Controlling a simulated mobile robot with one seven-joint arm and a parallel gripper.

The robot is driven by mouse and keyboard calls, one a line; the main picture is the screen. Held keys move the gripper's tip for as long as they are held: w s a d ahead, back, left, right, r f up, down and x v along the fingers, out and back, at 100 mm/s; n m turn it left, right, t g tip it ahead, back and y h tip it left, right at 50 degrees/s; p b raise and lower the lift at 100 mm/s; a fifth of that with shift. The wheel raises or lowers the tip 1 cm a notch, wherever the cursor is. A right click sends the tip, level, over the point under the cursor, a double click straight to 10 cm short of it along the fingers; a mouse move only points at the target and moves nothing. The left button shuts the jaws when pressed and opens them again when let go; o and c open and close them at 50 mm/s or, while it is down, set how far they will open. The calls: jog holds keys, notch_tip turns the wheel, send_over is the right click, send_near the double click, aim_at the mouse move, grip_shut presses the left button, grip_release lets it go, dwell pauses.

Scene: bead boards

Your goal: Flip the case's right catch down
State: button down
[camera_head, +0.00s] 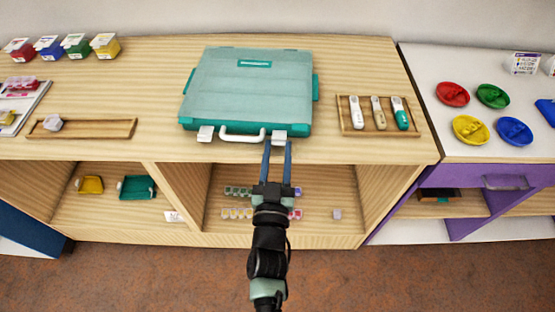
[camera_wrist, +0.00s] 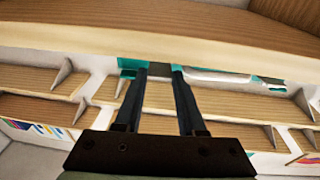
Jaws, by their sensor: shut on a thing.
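The teal case (camera_head: 250,90) lies closed near the front edge of the wooden top, with its white handle (camera_head: 243,136) facing forward. Its left catch (camera_head: 206,133) and right catch (camera_head: 279,134) are pale tabs at the front, on either side of the handle. My gripper (camera_head: 277,146) reaches up from below to the right catch, with its dark fingers on either side of it. In the wrist view, the fingertips (camera_wrist: 159,70) meet the case's front edge, and the handle (camera_wrist: 215,75) shows beside them. The fingers are shut on the right catch; its exact tilt is hard to tell.
A wooden tray (camera_head: 346,128) with several markers-like pieces stands right of the case. A long narrow tray (camera_head: 80,135) lies at left. Open shelves with small coloured pieces are below the top. Coloured dishes (camera_head: 453,93) stand on the white surface at right.

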jog(key=f+t+b, duration=0.1)
jog(key=b, duration=0.2)
jog(key=shift+r+b, duration=0.1)
jog(key=shift+b, duration=0.65)
jog(key=c, duration=0.8)
grip_release()
jog(key=shift+o, duration=0.2)
jog(key=v, duration=1.3)
